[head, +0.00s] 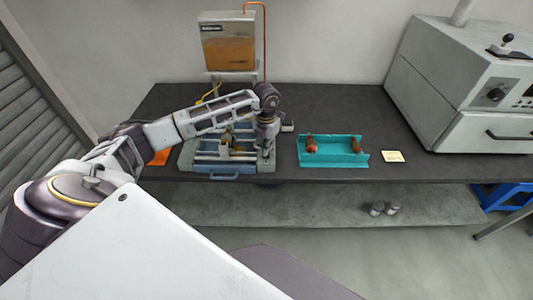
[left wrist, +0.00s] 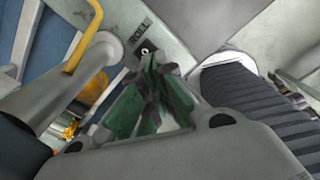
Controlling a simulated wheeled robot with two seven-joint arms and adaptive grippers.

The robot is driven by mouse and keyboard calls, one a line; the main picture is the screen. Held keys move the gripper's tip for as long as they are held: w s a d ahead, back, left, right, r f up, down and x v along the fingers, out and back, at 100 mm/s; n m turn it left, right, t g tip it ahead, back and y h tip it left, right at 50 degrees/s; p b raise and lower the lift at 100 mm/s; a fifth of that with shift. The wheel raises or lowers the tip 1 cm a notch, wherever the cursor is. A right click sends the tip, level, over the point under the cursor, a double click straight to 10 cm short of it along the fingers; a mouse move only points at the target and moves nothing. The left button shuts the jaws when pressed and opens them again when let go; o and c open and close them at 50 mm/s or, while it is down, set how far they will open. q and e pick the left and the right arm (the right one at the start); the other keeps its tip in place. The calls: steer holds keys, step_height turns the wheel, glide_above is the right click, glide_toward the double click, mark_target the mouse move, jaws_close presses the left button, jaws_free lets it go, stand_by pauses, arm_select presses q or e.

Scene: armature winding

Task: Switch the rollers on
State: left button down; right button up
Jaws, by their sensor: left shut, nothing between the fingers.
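The blue-grey winding machine (head: 223,167) with its rollers stands on the dark bench, left of centre. My left gripper (head: 266,148) points down over the machine's right end, and its fingers are hard to make out there. In the left wrist view, the left gripper (left wrist: 152,72) shows green-padded fingers close together with nothing between them. Just beyond the fingertips is a small round switch-like part (left wrist: 146,47) on a pale panel, beside a partly legible label. Whether the fingers touch it I cannot tell. My right gripper is not in view.
A pale roller-like cylinder (left wrist: 65,87) and a yellow bent rod (left wrist: 86,38) are left of the fingers; a dark ribbed cylinder (left wrist: 243,100) is close on the right. A teal tray (head: 333,161) holds two brownish parts. A grey oven-like box (head: 440,80) stands right.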

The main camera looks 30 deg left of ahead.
arm_select(q)
steer(key=shift+f, duration=0.3)
steer(key=shift+f+b, duration=0.5)
stand_by(0.9)
steer(key=shift+f+b, duration=0.35)
steer(key=shift+f, duration=0.1)
stand_by(0.6)
steer(key=shift+r, duration=0.1)
steer(key=shift+r+p, duration=0.35)
steer(key=shift+r, duration=0.05)
steer(key=shift+r+p, duration=1)
steer(key=shift+r, duration=0.9)
steer(key=shift+r+p, duration=0.6)
steer(key=shift+r, duration=0.55)
